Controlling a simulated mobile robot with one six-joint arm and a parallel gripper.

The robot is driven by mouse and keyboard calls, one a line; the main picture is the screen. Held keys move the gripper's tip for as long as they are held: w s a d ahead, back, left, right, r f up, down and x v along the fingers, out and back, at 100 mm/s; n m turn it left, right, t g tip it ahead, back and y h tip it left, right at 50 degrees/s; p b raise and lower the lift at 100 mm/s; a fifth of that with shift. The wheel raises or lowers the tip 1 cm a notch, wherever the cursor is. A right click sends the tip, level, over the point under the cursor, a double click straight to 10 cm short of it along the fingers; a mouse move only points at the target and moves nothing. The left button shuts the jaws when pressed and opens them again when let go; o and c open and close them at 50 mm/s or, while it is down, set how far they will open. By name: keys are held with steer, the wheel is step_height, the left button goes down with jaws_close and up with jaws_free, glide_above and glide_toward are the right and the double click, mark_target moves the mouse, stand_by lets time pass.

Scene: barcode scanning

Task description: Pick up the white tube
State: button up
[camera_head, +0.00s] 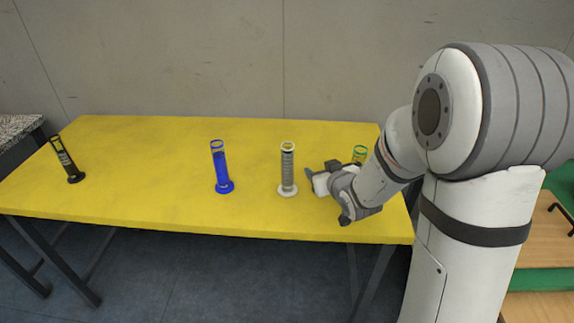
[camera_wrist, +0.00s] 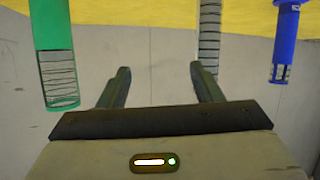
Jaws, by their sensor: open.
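The white tube (camera_head: 287,170) is a ribbed grey-white cylinder on a pale round base. It stands upright on the yellow table, just left of my gripper (camera_head: 322,184) in the head view. In the wrist view, where the scene looks upside down, the white tube (camera_wrist: 209,42) hangs from the top edge, right of centre. Its lower end there is partly hidden behind the right finger of my gripper (camera_wrist: 160,70). My gripper is open, with nothing between its fingers.
A blue tube (camera_head: 220,168) stands left of the white one, and a black tube (camera_head: 66,160) is at the far left. A green-rimmed tube (camera_head: 359,153) is partly hidden behind my arm. The yellow table (camera_head: 140,180) is clear between the black and blue tubes.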

mark_target(285, 159)
steer(key=a+f+y, duration=0.1)
steer(key=a, duration=0.1)
steer(key=w+a+f+n+t+y, duration=0.1)
steer(key=a+y, duration=0.1)
steer(key=a+f+t+y, duration=0.1)
steer(key=a+y, duration=0.1)
steer(key=shift+w+a+n+b, duration=0.2)
steer(key=shift+a+n+b, duration=0.1)
steer(key=shift+n+b, duration=0.1)
steer(key=p+x, duration=0.1)
steer(key=x, duration=0.6)
steer(key=shift+w+a+r+p, duration=0.1)
steer(key=shift+w+r+p, duration=0.1)
steer(key=shift+p, duration=0.15)
steer(key=shift+c, duration=0.3)
jaws_close()
